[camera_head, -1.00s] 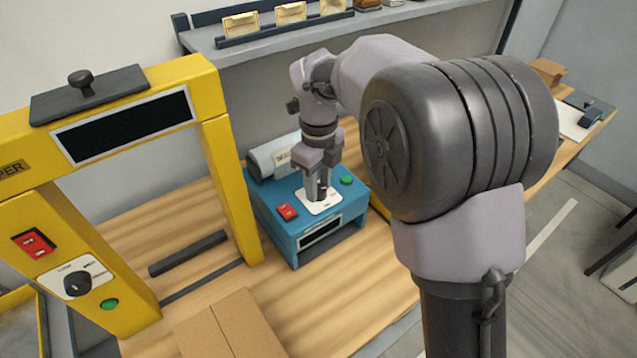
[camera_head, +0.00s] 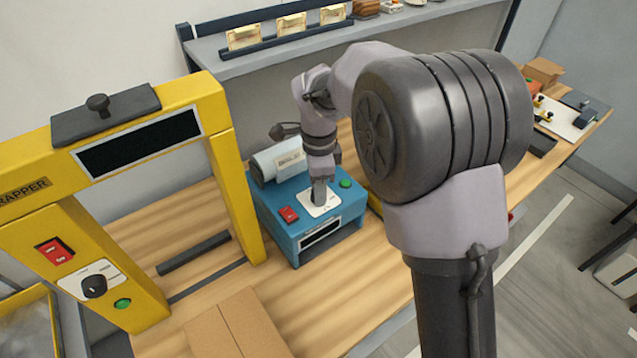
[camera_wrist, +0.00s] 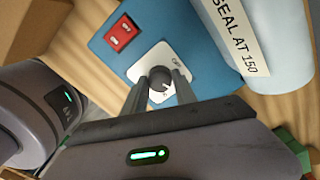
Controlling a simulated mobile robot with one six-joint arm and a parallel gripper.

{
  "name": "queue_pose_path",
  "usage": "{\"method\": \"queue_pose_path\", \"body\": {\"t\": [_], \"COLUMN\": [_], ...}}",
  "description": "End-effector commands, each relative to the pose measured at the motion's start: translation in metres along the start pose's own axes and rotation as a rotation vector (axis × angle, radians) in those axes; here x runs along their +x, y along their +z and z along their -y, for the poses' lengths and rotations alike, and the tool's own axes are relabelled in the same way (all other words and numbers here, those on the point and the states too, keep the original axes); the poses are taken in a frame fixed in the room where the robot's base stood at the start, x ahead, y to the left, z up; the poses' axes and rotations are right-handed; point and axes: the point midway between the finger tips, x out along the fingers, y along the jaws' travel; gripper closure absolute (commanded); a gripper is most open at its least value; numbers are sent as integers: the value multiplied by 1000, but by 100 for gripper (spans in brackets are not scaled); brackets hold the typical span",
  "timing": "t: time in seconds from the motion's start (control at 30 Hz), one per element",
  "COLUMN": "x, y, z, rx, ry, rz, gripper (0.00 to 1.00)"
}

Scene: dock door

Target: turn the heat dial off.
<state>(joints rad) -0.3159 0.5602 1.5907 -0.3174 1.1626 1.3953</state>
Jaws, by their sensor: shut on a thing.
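The heat dial is a dark round knob (camera_wrist: 161,79) on a white plate, on top of a blue machine (camera_head: 297,238). The white plate (camera_head: 327,208) shows in the head view, but my gripper hides the knob there. My gripper (camera_head: 319,198) points down onto the plate. In the wrist view my gripper (camera_wrist: 160,88) has one finger on each side of the knob and is shut on it. A pale mark shows on the knob. The lettering on the plate is only partly readable.
A red switch (camera_head: 289,214) and a green button (camera_head: 346,183) flank the plate. A roll labelled "SEAL AT 150" (camera_wrist: 240,45) lies behind. A yellow frame machine (camera_head: 232,180) with its own dial (camera_head: 94,285) stands left. A cardboard box (camera_head: 237,325) lies in front.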

Motion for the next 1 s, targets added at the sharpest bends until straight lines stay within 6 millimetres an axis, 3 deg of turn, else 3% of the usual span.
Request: {"method": "queue_pose_path", "body": {"t": [1.0], "x": [-2], "y": [0], "z": [0], "rx": [-945], "ry": [-1], "rz": [0], "gripper": [100]}}
